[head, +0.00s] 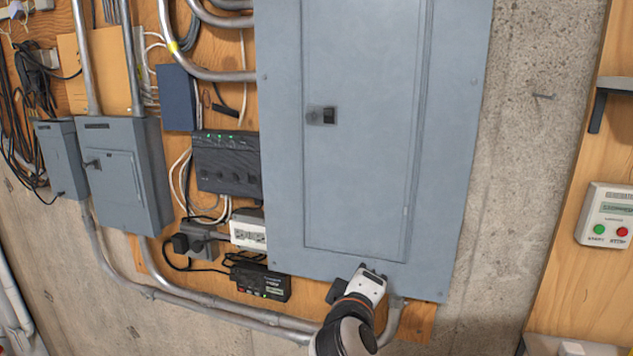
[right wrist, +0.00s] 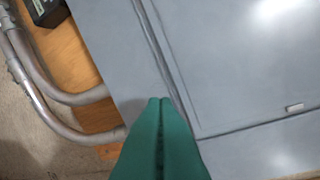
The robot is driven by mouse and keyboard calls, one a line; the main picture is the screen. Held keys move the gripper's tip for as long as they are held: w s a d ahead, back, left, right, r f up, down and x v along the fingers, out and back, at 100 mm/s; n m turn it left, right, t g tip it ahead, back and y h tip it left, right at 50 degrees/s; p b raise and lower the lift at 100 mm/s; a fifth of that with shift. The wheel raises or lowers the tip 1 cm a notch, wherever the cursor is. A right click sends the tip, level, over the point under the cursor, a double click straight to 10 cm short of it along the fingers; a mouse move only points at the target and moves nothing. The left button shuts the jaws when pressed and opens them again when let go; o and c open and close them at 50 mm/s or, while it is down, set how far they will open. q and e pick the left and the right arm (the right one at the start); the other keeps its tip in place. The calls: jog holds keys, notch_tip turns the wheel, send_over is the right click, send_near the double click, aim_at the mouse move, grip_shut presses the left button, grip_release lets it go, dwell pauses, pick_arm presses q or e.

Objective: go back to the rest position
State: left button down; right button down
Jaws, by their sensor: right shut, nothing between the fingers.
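My right gripper (head: 372,271) is in front of the lower edge of the large grey electrical panel (head: 285,180) in the head view. In the right wrist view its green fingers (right wrist: 160,103) are together with nothing between them. They point at the panel face (right wrist: 110,40), near the lower corner of its door (right wrist: 235,75). I cannot tell whether the fingertips touch the panel. The panel door (head: 370,190) is closed, with a small dark latch (head: 328,115) on its left side. My left gripper is not in view.
Metal conduits (head: 215,303) run below the panel. Small grey boxes (head: 125,170), a black device with green lights (head: 227,163) and cables are on the wooden board at left. A control box with green and red buttons (head: 608,215) is at right. Bare concrete (head: 530,130) lies between.

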jog(key=s+d+f+m+g+y, duration=0.1)
jog(key=s+d+f+m+g, duration=0.2)
jog(key=s+f, duration=0.6)
jog(key=s+d+f+m+g+y, duration=0.1)
jog(key=s+d+f+g, duration=0.35)
jog(key=f, duration=0.75)
jog(key=s+d+f+m+g+y, duration=0.1)
jog(key=s+d+f, duration=0.15)
jog(key=s, duration=0.45)
jog(key=s+d+f+m+g, duration=0.1)
jog(key=s+f+m+g, duration=0.15)
jog(key=s, duration=0.35)
jog(key=s+d+f+m+y, duration=0.1)
jog(key=s+f, duration=0.2)
jog(key=s, duration=0.4)
notch_tip(320, 180, down, 32)
jog(key=s+g+b, duration=0.2)
jog(key=s+b, duration=0.1)
jog(key=b, duration=0.1)
jog(key=s+d+f+g+b, duration=0.1)
jog(key=s+d+f+b, duration=0.1)
jog(key=s+f, duration=1.3)
jog(key=shift+d+f+n, duration=0.35)
jog(key=shift+d+f, duration=0.2)
jog(key=shift+d, duration=0.1)
jog(key=shift+s, duration=0.15)
